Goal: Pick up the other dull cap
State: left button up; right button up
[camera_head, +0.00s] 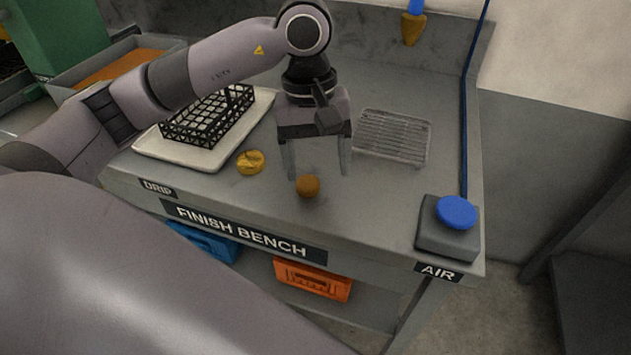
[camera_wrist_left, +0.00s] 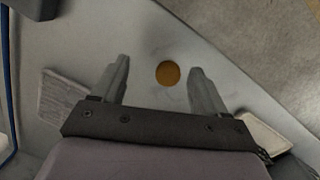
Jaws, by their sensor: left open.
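A dull brown cap (camera_head: 307,186) sits near the front edge of the finish bench (camera_head: 385,200). My left gripper (camera_head: 319,173) points down just behind and above it, open, with nothing between its fingers in its grip. In the left wrist view the cap (camera_wrist_left: 168,73) shows between the two open fingertips (camera_wrist_left: 160,66), closer to the finger on the right. A shinier, gold-coloured cap (camera_head: 250,161) lies on the bench to the left. My right gripper is not in view.
A black basket (camera_head: 208,117) stands on a pale tray (camera_head: 185,155) at the left. A wire rack (camera_head: 393,137) lies to the right of my gripper. A grey box with a blue button (camera_head: 456,212) stands at the front right corner. Orange (camera_head: 312,282) and blue (camera_head: 203,242) bins sit below.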

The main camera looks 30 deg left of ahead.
aim_at(308, 183)
pick_arm(q)
jog(key=a, duration=0.1)
jog(key=a+y, duration=0.1)
jog(key=w, duration=0.1)
jog(key=shift+w+a+r+t+y, duration=0.1)
jog(key=shift+a+r+t+y, duration=0.2)
jog(key=shift+a+r, duration=0.1)
jog(key=shift+a+f, duration=0.1)
jog(key=shift+f, duration=0.3)
notch_tip(308, 183, down, 6)
jog(key=shift+f, duration=0.1)
jog(key=c, duration=1.1)
